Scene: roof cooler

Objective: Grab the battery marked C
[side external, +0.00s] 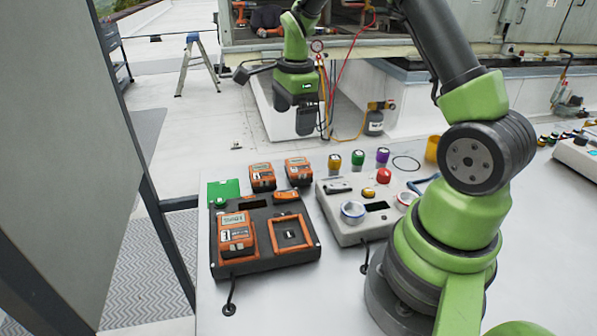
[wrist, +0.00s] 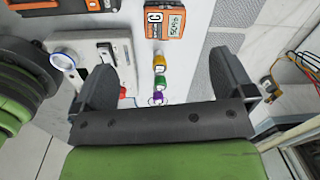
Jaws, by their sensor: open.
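The battery marked C (wrist: 164,20) is orange and black with a small display. It lies at the top edge of the wrist view, beyond my open fingers and partly cut off. In the side view it appears to be the right one of two loose batteries (side external: 299,171) behind the charger; its letter is not readable there. The other loose battery (side external: 262,177) is just left of it. My gripper (side external: 306,122) hangs empty, well above the table and behind the batteries. Its two fingers are spread wide in the wrist view (wrist: 163,65).
A black charger (side external: 265,262) holds another orange battery (side external: 235,233) beside an empty orange-framed bay. A grey device (side external: 345,228) stands to its right. Yellow (side external: 335,162), green (side external: 358,159) and purple (side external: 382,157) cylinders stand in a row near the loose batteries. A green card (side external: 223,189) lies at left.

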